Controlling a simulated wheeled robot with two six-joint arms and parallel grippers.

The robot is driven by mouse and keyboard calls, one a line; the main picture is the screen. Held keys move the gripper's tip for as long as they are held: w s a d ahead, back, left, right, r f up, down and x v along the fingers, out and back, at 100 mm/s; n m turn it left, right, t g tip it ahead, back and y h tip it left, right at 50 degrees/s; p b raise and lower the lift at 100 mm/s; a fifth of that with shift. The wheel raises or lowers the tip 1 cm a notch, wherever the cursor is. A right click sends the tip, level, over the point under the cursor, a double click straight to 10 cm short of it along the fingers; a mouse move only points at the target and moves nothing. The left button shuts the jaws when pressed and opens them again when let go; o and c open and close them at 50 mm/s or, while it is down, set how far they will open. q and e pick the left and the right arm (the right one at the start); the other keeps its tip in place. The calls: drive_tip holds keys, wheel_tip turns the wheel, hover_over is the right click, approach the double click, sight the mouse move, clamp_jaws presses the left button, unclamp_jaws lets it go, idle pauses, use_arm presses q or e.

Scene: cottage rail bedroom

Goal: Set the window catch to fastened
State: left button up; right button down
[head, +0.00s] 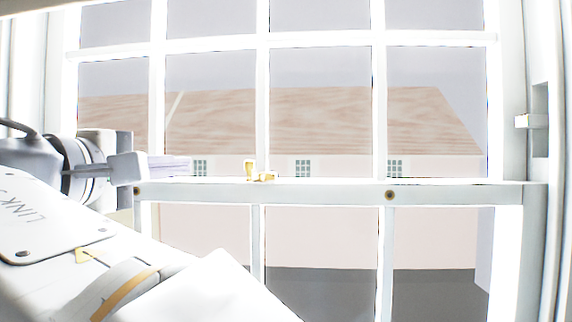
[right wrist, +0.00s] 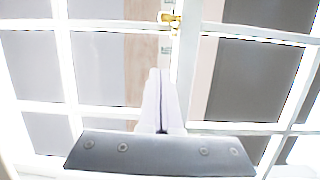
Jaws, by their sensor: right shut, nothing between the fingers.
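The window catch (head: 251,170) is a small brass fitting on the middle rail of the sash window, near the centre of the head view. It has an upright part at left and a low part at right. It shows at the top of the right wrist view (right wrist: 170,18). I cannot tell whether it is fastened. My right gripper (head: 190,166) is left of the catch in the head view, with its fingers pointing towards it. The fingers (right wrist: 159,73) are shut and empty, with a visible gap to the catch. My left gripper is not in view.
The white meeting rail (head: 320,193) carries dark round fittings (head: 390,195). White glazing bars (head: 262,100) and glass panes surround the catch. A pale block (head: 531,121) sticks out from the right frame. The space right of the catch along the rail is clear.

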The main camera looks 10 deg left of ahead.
drive_tip(key=w+d+p, duration=0.3)
drive_tip(key=w+d, duration=0.3)
drive_tip(key=w, duration=0.1)
drive_tip(key=shift+w, duration=0.15)
idle(0.3)
drive_tip(key=shift+a, duration=0.15)
